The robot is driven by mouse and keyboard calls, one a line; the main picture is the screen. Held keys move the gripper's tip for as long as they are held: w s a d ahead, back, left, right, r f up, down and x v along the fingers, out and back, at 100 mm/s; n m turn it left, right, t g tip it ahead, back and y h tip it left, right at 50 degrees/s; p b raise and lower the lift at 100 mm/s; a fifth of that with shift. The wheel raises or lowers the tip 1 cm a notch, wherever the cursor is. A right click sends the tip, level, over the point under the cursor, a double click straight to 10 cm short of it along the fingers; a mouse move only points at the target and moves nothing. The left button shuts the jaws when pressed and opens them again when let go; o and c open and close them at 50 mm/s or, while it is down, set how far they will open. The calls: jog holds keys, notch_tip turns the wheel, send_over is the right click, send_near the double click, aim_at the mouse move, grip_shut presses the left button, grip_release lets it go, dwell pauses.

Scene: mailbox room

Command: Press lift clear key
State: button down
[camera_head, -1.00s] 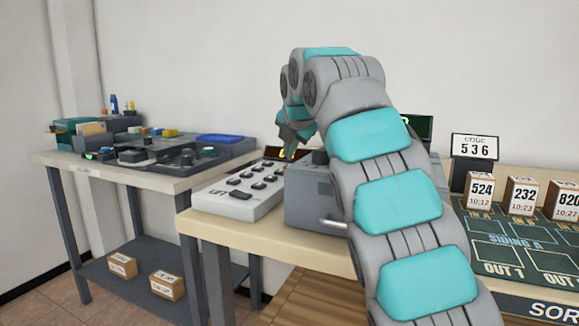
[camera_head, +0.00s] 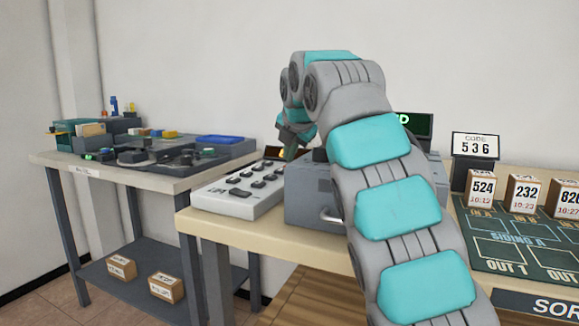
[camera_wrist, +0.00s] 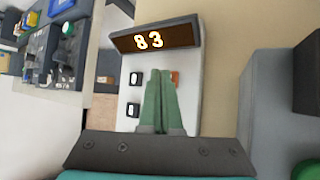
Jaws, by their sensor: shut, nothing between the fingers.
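A pale lift keypad (camera_head: 222,203) with several dark keys stands on the middle table. Its display shows 83 in the wrist view (camera_wrist: 150,40). My gripper (camera_head: 290,150) hangs over the far end of the keypad, partly hidden by my arm. In the wrist view its green fingers (camera_wrist: 160,73) are together and empty, pointing at the keys just below the display. An orange key (camera_wrist: 175,78) shows partly behind the fingers' right side.
A grey box (camera_head: 305,200) with a handle stands right beside the keypad. A green-lit screen (camera_head: 414,124) and a code sign reading 536 (camera_head: 475,147) stand behind. Labelled parcels (camera_head: 481,186) sit on a sorting mat at right. A cluttered side table (camera_head: 115,172) is at left.

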jog(key=shift+f+b, duration=0.45)
dwell(0.4)
jog(key=shift+r, duration=0.1)
jog(key=shift+r+p, duration=0.75)
jog(key=shift+r, duration=0.1)
notch_tip(320, 180, up, 5)
jog(key=p, duration=0.4)
jog(key=shift+p, duration=0.4)
dwell(0.3)
